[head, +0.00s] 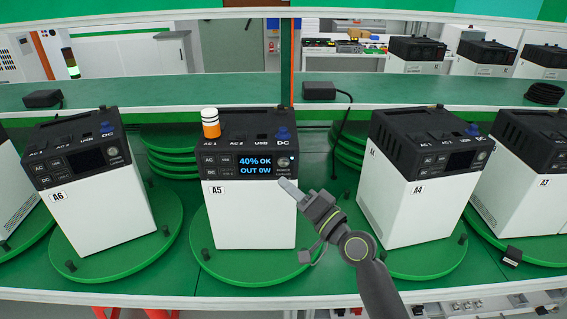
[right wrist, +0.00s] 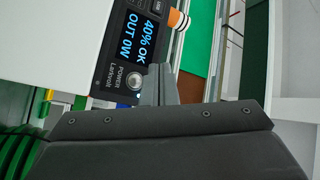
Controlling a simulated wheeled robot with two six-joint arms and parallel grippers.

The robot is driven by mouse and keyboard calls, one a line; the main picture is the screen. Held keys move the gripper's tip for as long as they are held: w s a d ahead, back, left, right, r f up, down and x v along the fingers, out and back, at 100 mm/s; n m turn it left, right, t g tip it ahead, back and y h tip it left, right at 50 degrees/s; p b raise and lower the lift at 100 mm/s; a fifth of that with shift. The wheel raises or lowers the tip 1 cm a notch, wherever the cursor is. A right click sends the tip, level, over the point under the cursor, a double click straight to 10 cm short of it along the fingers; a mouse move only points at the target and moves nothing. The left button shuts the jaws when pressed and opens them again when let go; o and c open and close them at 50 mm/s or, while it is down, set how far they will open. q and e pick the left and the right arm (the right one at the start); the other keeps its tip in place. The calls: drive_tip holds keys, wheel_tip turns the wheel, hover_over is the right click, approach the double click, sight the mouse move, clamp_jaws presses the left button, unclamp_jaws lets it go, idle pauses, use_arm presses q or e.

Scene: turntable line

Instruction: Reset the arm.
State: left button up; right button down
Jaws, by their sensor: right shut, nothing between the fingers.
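My right gripper (head: 289,187) is shut and empty, in front of the right side of the power station labelled A5 (head: 250,222). Its fingertips are just below the A5 panel's round power button, and I cannot tell whether they touch the unit. In the right wrist view the shut fingers (right wrist: 158,88) point toward A5's front, beside the power button (right wrist: 133,83). The lit screen (head: 255,165) reads "40% OK" and "OUT 0W". My left gripper is not in view.
A5 stands on a green turntable (head: 243,266). An orange-and-white cylinder (head: 210,123) stands on its top. Units A6 (head: 95,222) and A4 (head: 407,207) stand on turntables either side. A black adapter (head: 319,91) with a cable lies on the shelf behind.

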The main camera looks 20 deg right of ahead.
drive_tip(key=s+d+f+n+g+h, duration=0.2)
drive_tip(key=s+f+n+g+h, duration=0.4)
drive_tip(key=s+f, duration=0.85)
drive_tip(key=s+d+f+g+h, duration=0.3)
drive_tip(key=s+d+f+g, duration=0.15)
drive_tip(key=s, duration=0.55)
drive_tip(key=s+d+f+g+h, duration=0.2)
drive_tip(key=s+d+f+g, duration=0.3)
drive_tip(key=s, duration=0.5)
drive_tip(key=s+f+b+x, duration=0.1)
drive_tip(key=s+x, duration=0.2)
drive_tip(key=x, duration=1)
drive_tip(key=s+a+f+x, duration=0.1)
drive_tip(key=s+x, duration=0.2)
drive_tip(key=x, duration=1)
drive_tip(key=s+f+g, duration=0.1)
drive_tip(key=s+f, duration=1.3)
drive_tip(key=s, duration=0.1)
drive_tip(key=shift+a+f+m+b, duration=0.3)
drive_tip(key=shift+a+f+b, duration=0.1)
drive_tip(key=shift+a, duration=0.05)
